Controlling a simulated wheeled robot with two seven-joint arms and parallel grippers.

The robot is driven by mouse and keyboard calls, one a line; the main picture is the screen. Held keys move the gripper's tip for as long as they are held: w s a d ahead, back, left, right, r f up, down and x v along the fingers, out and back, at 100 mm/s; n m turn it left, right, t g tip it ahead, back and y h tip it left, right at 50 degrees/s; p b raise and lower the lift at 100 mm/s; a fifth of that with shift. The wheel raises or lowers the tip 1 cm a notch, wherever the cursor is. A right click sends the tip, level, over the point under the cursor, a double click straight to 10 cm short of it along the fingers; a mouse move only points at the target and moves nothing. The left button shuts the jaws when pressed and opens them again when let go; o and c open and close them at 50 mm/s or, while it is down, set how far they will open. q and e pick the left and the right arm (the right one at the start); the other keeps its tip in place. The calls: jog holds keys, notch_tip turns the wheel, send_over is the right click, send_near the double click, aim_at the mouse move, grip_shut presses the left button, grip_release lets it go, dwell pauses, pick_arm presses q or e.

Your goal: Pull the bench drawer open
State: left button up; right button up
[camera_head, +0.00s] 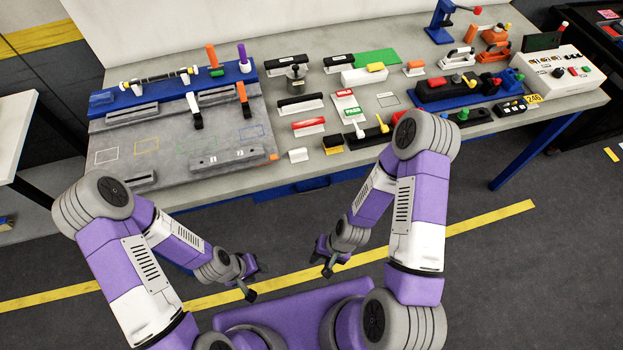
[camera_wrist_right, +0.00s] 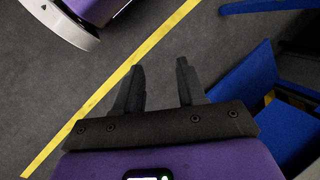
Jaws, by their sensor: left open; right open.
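The bench drawer (camera_head: 290,190) shows as a blue front under the bench's front edge, between my two arms. Part of it is hidden by the bench top, and I cannot tell from here whether it is shut. My left gripper (camera_head: 256,282) is open and empty, over the floor in front of the bench. My right gripper (camera_head: 323,261) is also open and empty, in front of the bench and apart from the drawer. In the right wrist view its two dark fingers (camera_wrist_right: 158,70) stand apart with only floor between them.
The bench top (camera_head: 240,185) carries clamps, handles and several coloured fixtures. A control box (camera_head: 560,72) stands at its right end. In the right wrist view, blue parts (camera_wrist_right: 240,85) lie right of the fingers. Yellow tape (camera_head: 490,220) crosses the open floor.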

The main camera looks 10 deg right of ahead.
jog(key=w+d+r+n+t+y+b, duration=0.1)
jog(key=w+d+n+t+y+b, duration=0.25)
jog(key=w+n, duration=0.45)
jog(key=w+d+n+t+y+b, duration=0.2)
jog(key=w+d+n+t+b, duration=0.15)
jog(key=n, duration=0.95)
jog(key=w+d+r+n+t+y+b, duration=0.1)
jog(key=w+d+n+t+y+b, duration=0.25)
jog(key=n, duration=0.65)
jog(key=w+a+h+b, duration=0.1)
jog(key=w+a+b, duration=0.1)
jog(key=w+a, duration=0.4)
jog(key=shift+w+a+f+t, duration=0.35)
jog(key=shift+w+f, duration=0.05)
jog(key=shift+f, duration=0.05)
grip_shut()
